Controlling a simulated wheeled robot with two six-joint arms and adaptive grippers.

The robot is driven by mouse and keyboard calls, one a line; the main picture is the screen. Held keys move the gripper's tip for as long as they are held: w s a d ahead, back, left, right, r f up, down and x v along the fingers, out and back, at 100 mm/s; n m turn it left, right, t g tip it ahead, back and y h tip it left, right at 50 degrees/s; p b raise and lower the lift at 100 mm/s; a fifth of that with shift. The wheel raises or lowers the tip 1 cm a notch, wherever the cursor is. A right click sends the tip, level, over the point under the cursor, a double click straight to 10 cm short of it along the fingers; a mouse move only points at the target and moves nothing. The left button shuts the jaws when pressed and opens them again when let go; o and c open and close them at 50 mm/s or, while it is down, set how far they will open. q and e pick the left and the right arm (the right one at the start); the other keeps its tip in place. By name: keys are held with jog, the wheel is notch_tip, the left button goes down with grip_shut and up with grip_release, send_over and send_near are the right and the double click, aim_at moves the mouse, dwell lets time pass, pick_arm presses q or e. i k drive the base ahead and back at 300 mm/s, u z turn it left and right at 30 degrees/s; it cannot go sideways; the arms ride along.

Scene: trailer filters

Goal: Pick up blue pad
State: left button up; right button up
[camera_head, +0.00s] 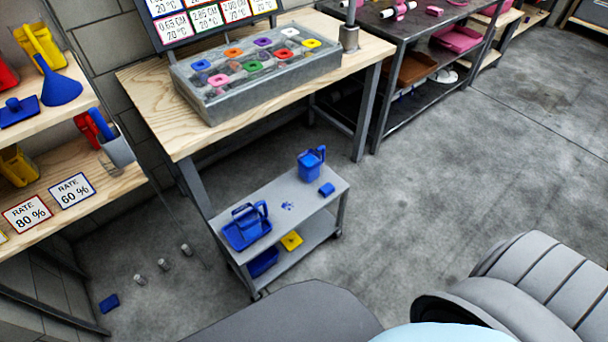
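A small blue pad-like block (326,189) lies flat on the top shelf of the grey cart, near its right end. A similar small blue pad-like piece (109,303) lies on the floor at the lower left. I cannot tell which of the two is the blue pad of the task. Neither my left nor my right gripper shows in the head view.
The grey cart (290,207) also bears a blue jug (311,161) and a blue tray (246,232). A yellow piece (291,241) sits on its lower shelf. Several small metal cylinders (163,264) stand on the floor. A wooden workbench (150,98) stands behind. Floor right of the cart is clear.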

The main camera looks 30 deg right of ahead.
aim_at(328, 189)
jog(key=z, duration=0.45)
jog(key=i, duration=0.9)
jog(key=z, duration=0.7)
